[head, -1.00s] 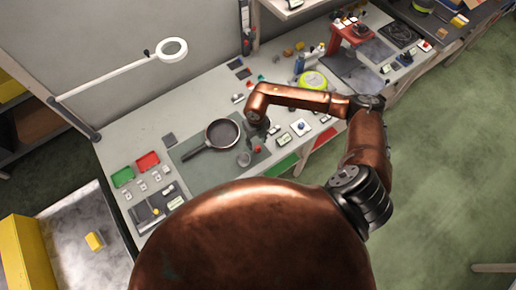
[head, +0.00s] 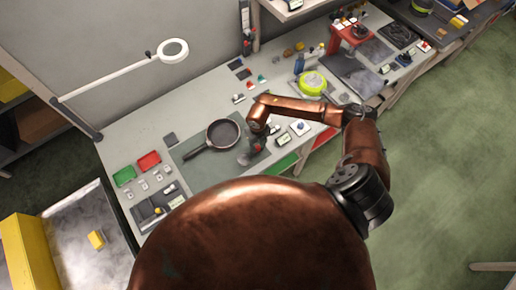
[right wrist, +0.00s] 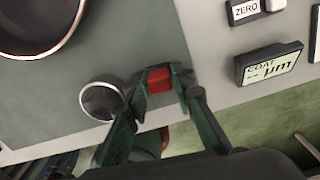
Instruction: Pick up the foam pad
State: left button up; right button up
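A small red block (right wrist: 158,80), which seems to be the foam pad, lies near the front edge of the grey mat in the right wrist view. My right gripper (right wrist: 163,92) is open, with its green fingers on either side of the block; I cannot tell whether they touch it. In the head view my right gripper (head: 249,156) is low over the front right part of the mat and hides most of the block. My left gripper is not in view.
A small round metal cup (right wrist: 103,99) stands close beside the left finger. A dark pan (head: 223,134) lies on the grey mat (head: 186,152). A coating gauge (right wrist: 270,64) lies to the right. The bench's front edge is close by.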

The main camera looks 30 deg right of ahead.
grip_shut()
jog(key=shift+r, duration=0.55)
jog(key=s+a+r+b, duration=0.4)
jog(key=s+a+r, duration=0.2)
jog(key=s+r, duration=0.6)
jog(key=shift+s, duration=0.35)
